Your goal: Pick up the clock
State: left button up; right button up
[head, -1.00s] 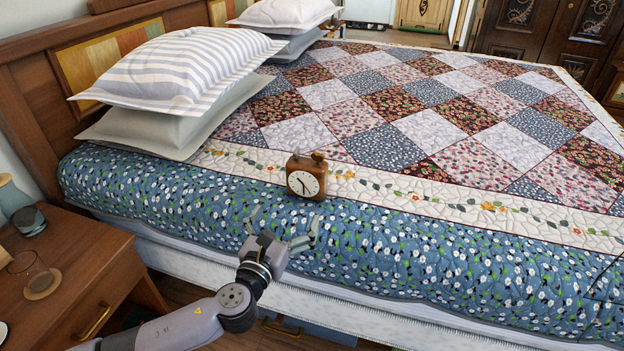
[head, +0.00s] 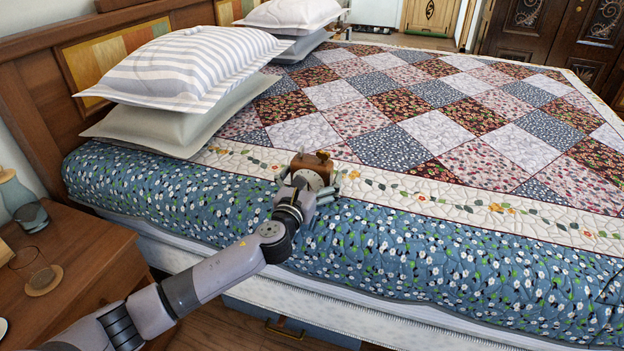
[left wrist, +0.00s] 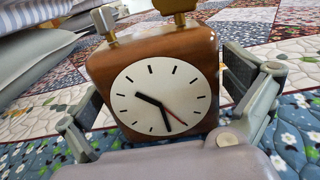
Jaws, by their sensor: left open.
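The clock (head: 312,162) is a small brown wooden block with a round white dial, standing on the near edge of the bed. In the left wrist view the clock (left wrist: 160,60) fills the middle, with its dial facing me and metal pieces on top. My left gripper (head: 308,180) is open at the clock and partly hides its front in the head view. In the left wrist view, the fingers of the left gripper (left wrist: 160,100) stand on both sides of the clock, with some gap at the right. My right gripper is in neither view.
The bed's patchwork quilt (head: 440,120) is clear around the clock. Striped and plain pillows (head: 185,65) are stacked at the left by the wooden headboard (head: 40,110). A wooden nightstand (head: 85,270) with a glass and a vase (head: 25,200) stands at the lower left.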

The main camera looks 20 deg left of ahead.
pick_arm(q)
jog(key=shift+c, duration=0.4)
jog(key=c, duration=1.4)
jog(key=shift+r, duration=0.15)
jog(key=shift+c, duration=0.8)
jog(key=shift+r, duration=0.1)
